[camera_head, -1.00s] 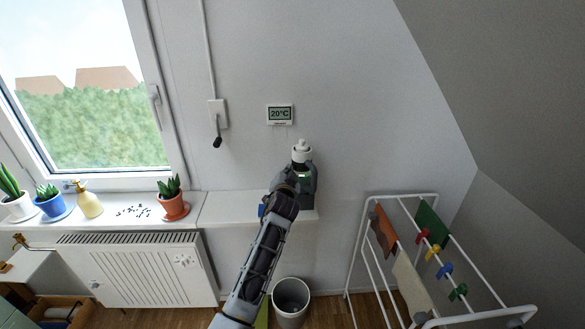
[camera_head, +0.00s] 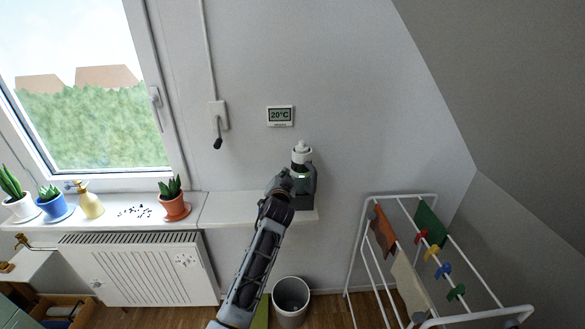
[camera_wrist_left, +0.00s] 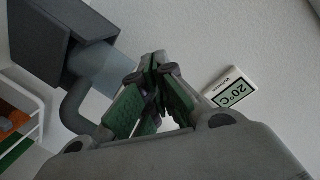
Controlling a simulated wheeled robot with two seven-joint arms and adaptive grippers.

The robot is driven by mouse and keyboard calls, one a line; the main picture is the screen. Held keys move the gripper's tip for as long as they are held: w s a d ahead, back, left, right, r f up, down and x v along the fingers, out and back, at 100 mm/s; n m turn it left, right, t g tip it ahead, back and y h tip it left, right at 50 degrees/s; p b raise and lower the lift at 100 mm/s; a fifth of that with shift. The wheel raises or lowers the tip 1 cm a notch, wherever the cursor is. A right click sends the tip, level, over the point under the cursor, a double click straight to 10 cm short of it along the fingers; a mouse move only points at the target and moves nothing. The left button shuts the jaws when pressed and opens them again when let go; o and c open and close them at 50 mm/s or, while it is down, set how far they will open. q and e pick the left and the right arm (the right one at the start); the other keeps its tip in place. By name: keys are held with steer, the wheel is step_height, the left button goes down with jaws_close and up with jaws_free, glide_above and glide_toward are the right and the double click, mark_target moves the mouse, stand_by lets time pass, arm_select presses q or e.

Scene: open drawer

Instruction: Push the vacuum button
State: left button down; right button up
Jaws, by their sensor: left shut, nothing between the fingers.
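A dark grey device with a white top, which looks like the hand vacuum (camera_head: 309,187), stands upright at the right end of the white sill. In the left wrist view, a dark grey body with a curved grey tube (camera_wrist_left: 88,55), apparently the vacuum, lies left of the fingers. My left gripper (camera_head: 288,181) is just in front and to the left of the vacuum and hides part of it. In the left wrist view its green-padded fingers (camera_wrist_left: 158,75) meet at the tips, shut and empty. My right gripper is out of view.
A drying rack (camera_head: 352,262) stands to the right and a white bin (camera_head: 291,296) below. Potted plants, including a terracotta pot (camera_head: 173,207), stand on the sill to the left.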

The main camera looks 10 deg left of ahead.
arm_select(q)
steer(key=shift+s+a+p, duration=0.7)
steer(key=shift+s+a, duration=0.05)
steer(key=shift+s, duration=0.35)
steer(key=shift+s+a+p, duration=0.7)
steer(key=shift+s, duration=0.35)
